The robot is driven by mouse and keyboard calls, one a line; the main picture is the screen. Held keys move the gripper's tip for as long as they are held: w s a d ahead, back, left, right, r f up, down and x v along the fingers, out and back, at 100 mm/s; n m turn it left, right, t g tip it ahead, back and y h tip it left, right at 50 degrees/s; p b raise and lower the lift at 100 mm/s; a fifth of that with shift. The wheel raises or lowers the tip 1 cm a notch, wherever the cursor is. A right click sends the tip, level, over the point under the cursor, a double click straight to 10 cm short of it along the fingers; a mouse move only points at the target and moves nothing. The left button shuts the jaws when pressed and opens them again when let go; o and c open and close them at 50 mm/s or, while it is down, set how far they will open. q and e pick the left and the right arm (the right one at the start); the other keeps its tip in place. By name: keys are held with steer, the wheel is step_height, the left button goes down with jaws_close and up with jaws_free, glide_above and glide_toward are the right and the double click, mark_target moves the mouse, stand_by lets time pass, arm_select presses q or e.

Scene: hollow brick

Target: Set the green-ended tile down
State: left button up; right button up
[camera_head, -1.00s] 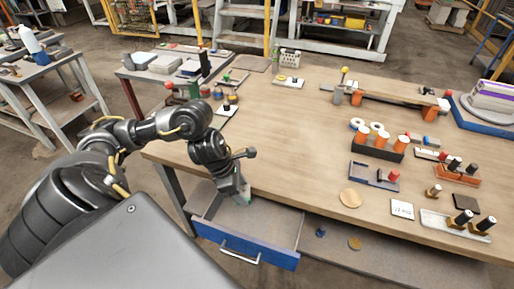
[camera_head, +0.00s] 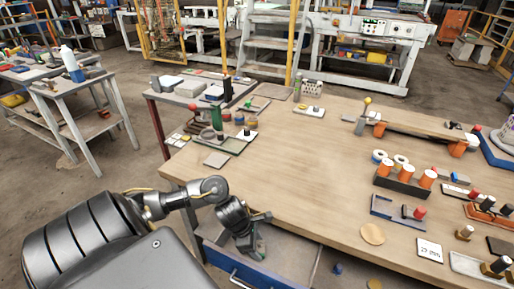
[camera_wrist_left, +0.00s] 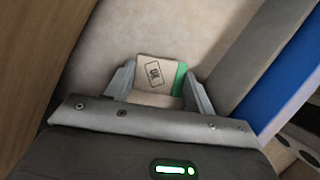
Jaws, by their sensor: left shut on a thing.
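The green-ended tile (camera_wrist_left: 158,76) is a pale, nearly square piece with a dark printed mark and a green strip along its right side in the left wrist view. My left gripper (camera_wrist_left: 160,88) is shut on it, one finger at each side. In the head view my left gripper (camera_head: 256,248) is at the open drawer (camera_head: 292,250), below the table's front edge. The wrist view shows the pale drawer floor (camera_wrist_left: 135,28) beyond the tile. I cannot tell whether the tile touches that floor. My right gripper is not in view.
The drawer has a blue front (camera_head: 252,274) and grey side walls. Above it, the wooden table (camera_head: 290,165) has a broad clear middle. A black block with orange cylinders (camera_head: 403,182) and a round wooden disc (camera_head: 372,234) stand to the right. A tray (camera_head: 232,145) lies at the left.

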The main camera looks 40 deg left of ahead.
arm_select(q)
step_height(320, 180, down, 2)
steer(key=shift+f, duration=0.1)
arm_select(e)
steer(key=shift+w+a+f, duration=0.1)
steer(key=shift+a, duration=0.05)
arm_select(q)
steer(key=shift+f+b, duration=0.15)
steer(key=shift+b, duration=0.15)
steer(key=o, duration=1.1)
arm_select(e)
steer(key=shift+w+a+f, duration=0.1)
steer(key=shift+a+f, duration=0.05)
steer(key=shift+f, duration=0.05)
